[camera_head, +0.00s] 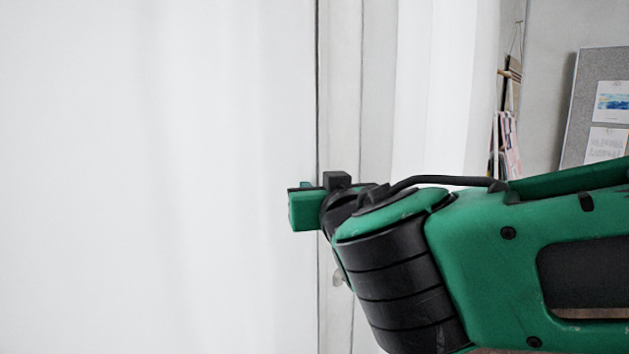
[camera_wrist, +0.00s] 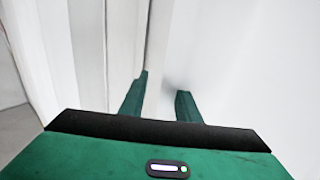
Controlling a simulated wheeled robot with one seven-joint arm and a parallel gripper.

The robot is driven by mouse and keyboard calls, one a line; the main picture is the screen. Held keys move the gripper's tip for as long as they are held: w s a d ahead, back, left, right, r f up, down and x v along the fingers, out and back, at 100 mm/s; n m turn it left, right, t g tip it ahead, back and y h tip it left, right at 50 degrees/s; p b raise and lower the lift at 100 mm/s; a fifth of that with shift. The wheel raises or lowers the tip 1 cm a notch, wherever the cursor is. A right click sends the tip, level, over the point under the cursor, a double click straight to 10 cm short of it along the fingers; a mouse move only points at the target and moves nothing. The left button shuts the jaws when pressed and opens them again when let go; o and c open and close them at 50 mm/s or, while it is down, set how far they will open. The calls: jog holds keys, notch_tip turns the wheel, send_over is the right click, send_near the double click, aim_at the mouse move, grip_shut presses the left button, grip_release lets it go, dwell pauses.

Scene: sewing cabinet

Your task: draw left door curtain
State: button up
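A white curtain (camera_head: 150,150) fills the left of the head view and ends at a dark vertical line. A second white curtain (camera_head: 445,85) hangs farther right. I cannot tell which one the task calls left. My gripper (camera_head: 303,205) is at the right edge of the large curtain. In the wrist view its two green fingers (camera_wrist: 164,95) are apart, with a pale vertical edge between them. White cloth (camera_wrist: 250,70) lies to the right of the fingers. I cannot tell whether the fingers touch it.
A pale upright frame (camera_head: 342,90) stands between the curtains, with a small metal knob (camera_head: 338,275) low on it, partly behind my arm. A grey pinboard (camera_head: 604,68) with papers and hanging cloth items (camera_head: 506,140) are at the right. Grey floor (camera_wrist: 14,130) shows at the wrist view's left.

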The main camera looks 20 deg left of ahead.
jog(key=shift+x, duration=2.4)
grip_shut()
